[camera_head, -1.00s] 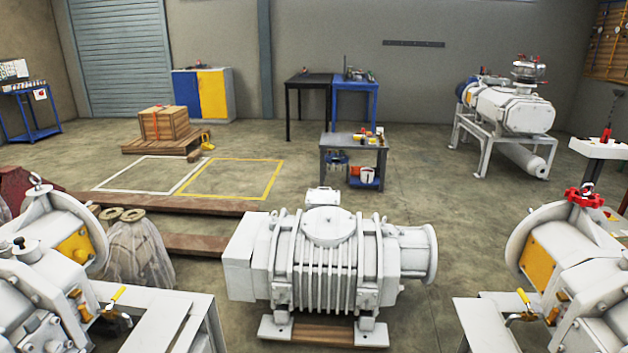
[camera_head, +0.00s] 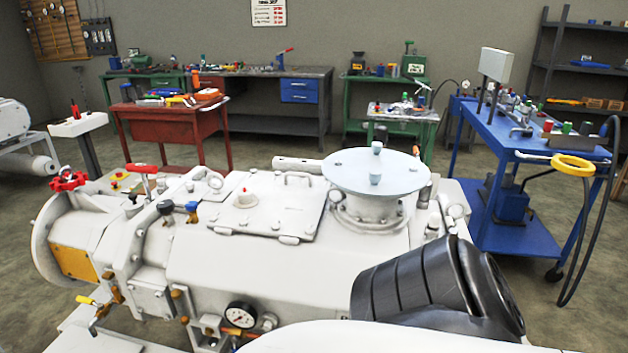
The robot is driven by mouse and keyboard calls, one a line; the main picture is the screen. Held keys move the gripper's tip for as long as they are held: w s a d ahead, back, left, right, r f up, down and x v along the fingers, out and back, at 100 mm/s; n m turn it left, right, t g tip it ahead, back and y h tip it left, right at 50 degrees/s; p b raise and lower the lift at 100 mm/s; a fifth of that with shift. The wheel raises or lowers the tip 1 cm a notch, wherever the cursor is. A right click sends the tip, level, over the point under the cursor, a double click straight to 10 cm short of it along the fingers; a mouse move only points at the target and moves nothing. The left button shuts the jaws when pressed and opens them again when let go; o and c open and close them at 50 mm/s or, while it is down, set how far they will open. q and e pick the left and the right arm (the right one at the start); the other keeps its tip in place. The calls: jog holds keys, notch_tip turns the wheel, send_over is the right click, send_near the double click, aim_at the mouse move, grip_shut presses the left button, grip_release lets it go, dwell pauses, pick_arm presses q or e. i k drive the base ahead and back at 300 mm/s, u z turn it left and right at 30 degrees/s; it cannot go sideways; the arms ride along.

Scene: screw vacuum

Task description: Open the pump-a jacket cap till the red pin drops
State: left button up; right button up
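A large white pump (camera_head: 205,255) fills the front of the head view. On its flat top plate sits a low round white cap (camera_head: 246,200) with a small red pin (camera_head: 243,190) standing up from it. I take this for the jacket cap, but no label shows. A blue knob (camera_head: 192,207) and a black knob (camera_head: 165,208) are to its left. A red handwheel (camera_head: 68,181), a red T-handle (camera_head: 141,168) and a yellow lever (camera_head: 88,300) are further left. A pressure gauge (camera_head: 240,315) is at the pump's front. Neither of my grippers is in view.
A wide grey flange (camera_head: 375,172) with small cups on it rises right of the top plate. A blue cart (camera_head: 520,150) with a yellow ring and hose stands at right. A red table (camera_head: 170,120) and workbenches stand behind. Bare floor lies between.

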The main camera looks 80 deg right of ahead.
aim_at(245, 195)
jog(key=z, duration=0.15)
jog(key=i, duration=1.15)
jog(key=z, duration=1.9)
